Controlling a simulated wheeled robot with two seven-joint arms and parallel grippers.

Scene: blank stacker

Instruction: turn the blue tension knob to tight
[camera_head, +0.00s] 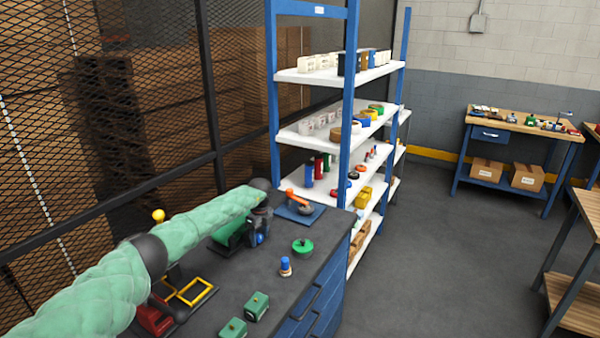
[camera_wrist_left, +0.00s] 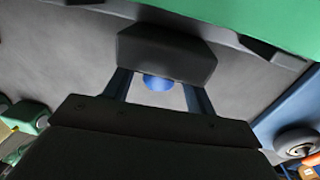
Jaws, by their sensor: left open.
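The blue tension knob (camera_head: 260,239) is small and round. It sits on the side of a green and black machine (camera_head: 228,234) on the dark workbench. My left arm, in a green quilted cover, reaches over the bench from the left. My left gripper (camera_head: 262,218) is at the machine, close by the knob. In the left wrist view the blue knob (camera_wrist_left: 158,84) shows in the gap ahead of the open gripper, partly hidden by a dark block. I cannot tell the knob's setting or whether the fingers touch it. My right gripper is out of view.
On the bench (camera_head: 262,300) are a green round container (camera_head: 302,247), a blue-topped piece (camera_head: 286,266), green boxes (camera_head: 257,306), and an orange-handled tool (camera_head: 298,201) on a blue mat. A white shelf rack (camera_head: 318,136) stands behind. A mesh fence is at left.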

